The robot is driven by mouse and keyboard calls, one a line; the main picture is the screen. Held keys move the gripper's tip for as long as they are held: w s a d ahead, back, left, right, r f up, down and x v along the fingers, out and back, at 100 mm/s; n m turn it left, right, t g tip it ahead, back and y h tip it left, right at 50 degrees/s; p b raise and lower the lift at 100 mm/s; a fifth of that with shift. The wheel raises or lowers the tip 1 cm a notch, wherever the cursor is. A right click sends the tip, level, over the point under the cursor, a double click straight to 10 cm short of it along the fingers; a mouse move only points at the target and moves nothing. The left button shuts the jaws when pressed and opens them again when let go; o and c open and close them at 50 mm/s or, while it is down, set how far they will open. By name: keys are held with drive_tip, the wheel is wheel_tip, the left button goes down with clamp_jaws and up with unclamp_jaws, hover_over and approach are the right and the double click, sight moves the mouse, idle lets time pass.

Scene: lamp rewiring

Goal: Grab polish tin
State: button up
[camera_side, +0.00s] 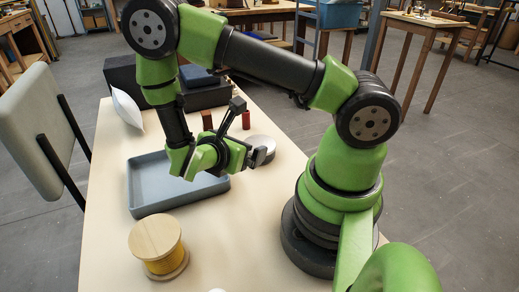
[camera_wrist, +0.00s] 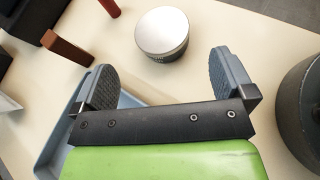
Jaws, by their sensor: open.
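The polish tin (camera_wrist: 162,32) is a round, low tin with a silvery lid and a dark side. In the wrist view it stands on the table ahead of my open gripper (camera_wrist: 162,80), roughly in line with the gap between the two grey finger pads. In the side view the tin (camera_side: 262,146) is just beyond my gripper (camera_side: 258,158), which partly covers it. The fingers are empty, and I cannot tell whether one touches the tin.
A blue-grey tray (camera_side: 152,208) lies left of and below my gripper. A spool of yellow wire (camera_side: 158,246) stands in front. A brown block (camera_side: 207,120) and a red cylinder (camera_side: 246,120) stand behind. A white pillow-like thing (camera_side: 127,108) is at the left edge.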

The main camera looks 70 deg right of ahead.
sight(258, 145)
drive_tip(key=shift+d+f+n+t+h, duration=0.15)
drive_tip(key=shift+f+n, duration=0.2)
drive_tip(key=shift+f, duration=0.1)
drive_tip(key=shift+d+f+n+t+h, duration=0.1)
drive_tip(key=shift+f+n+t+h, duration=0.05)
drive_tip(key=shift+f+n, duration=0.25)
drive_tip(key=x, duration=0.9)
drive_tip(key=shift+s+d+f, duration=0.15)
drive_tip(key=shift+f, duration=0.35)
drive_tip(key=c, duration=0.7)
